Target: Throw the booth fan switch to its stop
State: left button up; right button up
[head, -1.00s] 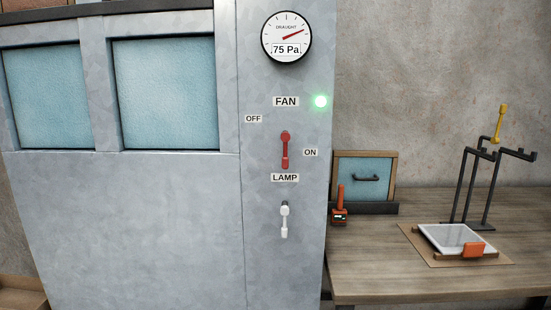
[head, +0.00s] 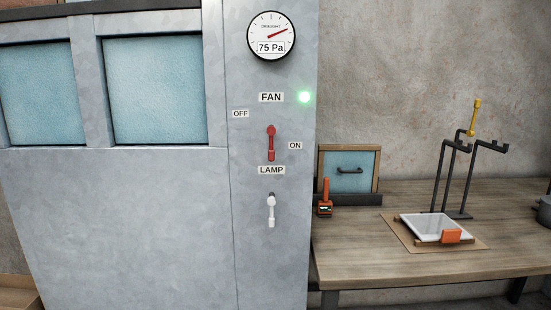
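The red fan switch (head: 271,143) is on the grey metal panel, below the FAN label (head: 271,97). The OFF label (head: 240,114) is to its upper left and the ON label (head: 295,145) to its right. Its lever stands roughly vertical in the picture. A green light (head: 304,97) glows beside the FAN label. The draught gauge (head: 271,36) above reads 75 Pa. Neither of my grippers is in view.
To the right, a wooden table (head: 370,267) holds an orange-handled device (head: 325,198), a framed blue panel (head: 349,171), a white tray (head: 436,227) and a black stand (head: 440,175). Blue filter panels (head: 155,90) are at left.

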aim_at(271, 130)
jog(key=k, duration=1.2)
jog(key=z, duration=0.55)
jog(key=i, duration=0.7)
jog(key=z, duration=0.65)
jog(key=i, duration=0.8)
jog(key=u, duration=0.7)
jog(key=i, duration=0.7)
jog(key=u, duration=0.6)
